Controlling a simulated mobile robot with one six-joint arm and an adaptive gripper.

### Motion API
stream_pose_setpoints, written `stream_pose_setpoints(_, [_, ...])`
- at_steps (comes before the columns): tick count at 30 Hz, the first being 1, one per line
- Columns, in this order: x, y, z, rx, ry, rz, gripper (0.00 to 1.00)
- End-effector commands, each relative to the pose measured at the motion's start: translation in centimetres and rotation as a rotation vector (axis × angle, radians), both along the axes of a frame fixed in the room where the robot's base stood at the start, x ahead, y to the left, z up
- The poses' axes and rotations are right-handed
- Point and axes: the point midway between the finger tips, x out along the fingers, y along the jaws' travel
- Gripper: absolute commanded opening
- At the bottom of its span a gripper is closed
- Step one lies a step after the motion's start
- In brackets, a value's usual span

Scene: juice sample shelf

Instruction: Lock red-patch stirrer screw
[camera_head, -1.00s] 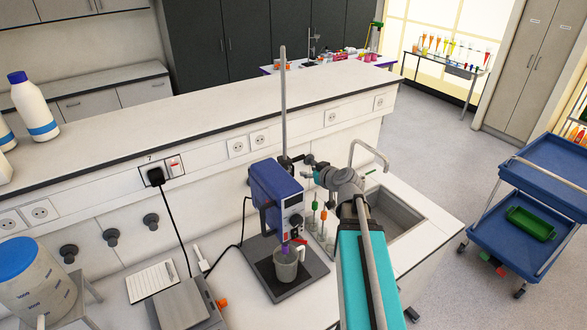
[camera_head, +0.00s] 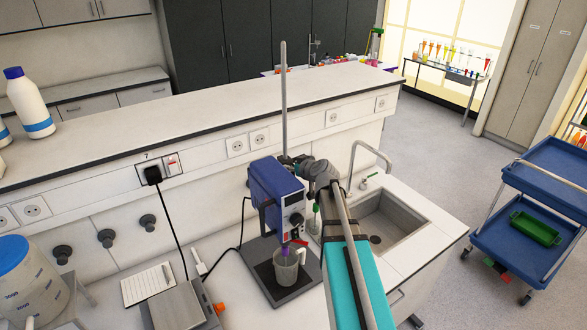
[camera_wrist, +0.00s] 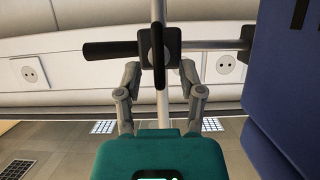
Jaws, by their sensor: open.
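The blue stirrer (camera_head: 272,185) hangs on an upright metal rod (camera_head: 284,95) above a beaker (camera_head: 287,267) on a dark base plate. It fills the right of the wrist view (camera_wrist: 290,90). A black clamp block (camera_wrist: 172,42) joins the rod to a horizontal bar. A black screw handle (camera_wrist: 158,72) stands upright on the clamp's near face. My gripper (camera_wrist: 159,70) is open, with one finger on each side of this handle. I cannot tell whether the fingers touch the clamp. No red patch shows on the screw. My arm partly hides the clamp in the head view.
A second black handle (camera_wrist: 108,50) sticks out left of the clamp. The sink (camera_head: 388,222) is to the right of my arm. A balance-like device (camera_head: 182,306) and notepad (camera_head: 148,285) are on the bench at left. A raised shelf (camera_head: 200,115) runs behind the stand.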

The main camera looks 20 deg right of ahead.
Motion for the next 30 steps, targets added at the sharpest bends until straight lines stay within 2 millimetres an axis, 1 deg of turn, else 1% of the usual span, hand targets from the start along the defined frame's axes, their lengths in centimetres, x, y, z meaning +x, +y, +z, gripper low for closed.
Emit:
stream_pose_setpoints(8, [0.06, -0.02, -0.01, 0.0, 0.0, -0.001, 0.5])
stream_pose_setpoints(9, [0.06, -0.02, -0.01, 0.0, 0.0, -0.001, 0.46])
stream_pose_setpoints(11, [0.06, -0.03, -0.01, 0.0, 0.0, -0.001, 0.35])
stream_pose_setpoints(12, [0.06, -0.04, -0.01, 0.0, 0.0, -0.001, 0.28])
stream_pose_setpoints(16, [0.05, -0.05, -0.02, 0.0, 0.0, -0.001, 0.04])
stream_pose_setpoints(17, [0.05, -0.06, -0.02, 0.0, 0.0, -0.001, 0.0])
stream_pose_setpoints(30, [-0.02, -0.2, -0.09, 0.005, 0.003, -0.001, 0.0])
